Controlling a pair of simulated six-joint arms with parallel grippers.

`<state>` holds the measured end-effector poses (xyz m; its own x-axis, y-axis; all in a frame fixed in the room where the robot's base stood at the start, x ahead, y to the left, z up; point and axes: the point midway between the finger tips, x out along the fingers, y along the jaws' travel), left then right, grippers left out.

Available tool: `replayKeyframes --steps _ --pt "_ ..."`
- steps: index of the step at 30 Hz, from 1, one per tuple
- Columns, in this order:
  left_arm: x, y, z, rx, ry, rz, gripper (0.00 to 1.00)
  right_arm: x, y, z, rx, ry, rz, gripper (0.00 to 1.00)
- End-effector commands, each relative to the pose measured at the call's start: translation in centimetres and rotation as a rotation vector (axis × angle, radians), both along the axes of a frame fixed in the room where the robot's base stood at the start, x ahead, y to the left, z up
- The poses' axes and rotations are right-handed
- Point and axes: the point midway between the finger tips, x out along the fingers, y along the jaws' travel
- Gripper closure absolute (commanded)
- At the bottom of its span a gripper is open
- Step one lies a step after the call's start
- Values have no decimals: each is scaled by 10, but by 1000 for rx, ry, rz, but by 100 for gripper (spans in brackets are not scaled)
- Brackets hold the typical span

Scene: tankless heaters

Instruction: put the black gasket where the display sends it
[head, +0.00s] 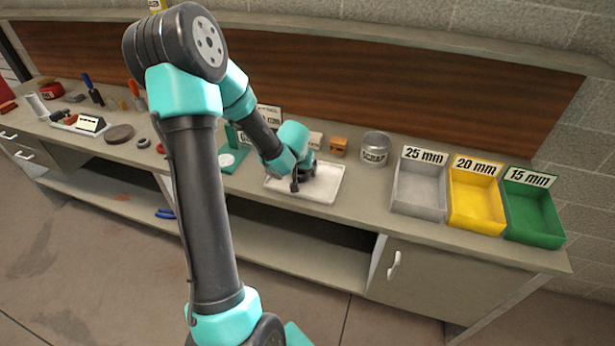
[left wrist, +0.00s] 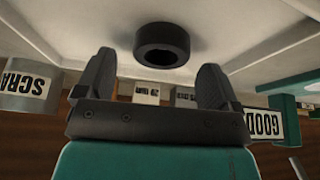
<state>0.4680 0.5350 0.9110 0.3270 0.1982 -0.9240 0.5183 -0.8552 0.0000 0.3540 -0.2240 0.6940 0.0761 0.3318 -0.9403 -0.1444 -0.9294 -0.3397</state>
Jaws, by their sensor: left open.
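The black gasket (left wrist: 162,45), a thick ring, lies on the white tray (head: 331,193). My left gripper (head: 303,182) is over this tray and hides the gasket in the head view. In the left wrist view my left gripper (left wrist: 158,65) is open, with the gasket beyond and between its fingertips, and nothing shows held. A white sign (head: 270,110) stands behind my left arm, partly hidden, its text too small to read. My right gripper is not in view.
A grey bin (head: 419,188) reads 25 mm, a yellow bin (head: 476,206) 20 mm, a green bin (head: 533,215) 15 mm. A SCRAP tin (head: 375,146) stands right of the tray. A green stand (left wrist: 284,112) holds a GOOD sign (left wrist: 263,124). An orange box (head: 339,146) sits behind the tray.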

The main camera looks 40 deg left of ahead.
Motion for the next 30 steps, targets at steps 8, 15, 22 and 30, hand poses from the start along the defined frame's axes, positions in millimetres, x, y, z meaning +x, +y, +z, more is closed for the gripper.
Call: replayKeyframes --steps 8,15,22,30 --pt "-3 -2 11 2 -3 0 12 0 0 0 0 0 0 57" --pt "-10 -7 32 1 -3 0 12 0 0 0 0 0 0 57" --pt "-17 -11 51 2 -2 1 12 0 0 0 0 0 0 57" --pt "-25 -16 74 2 -2 0 12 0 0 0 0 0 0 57"
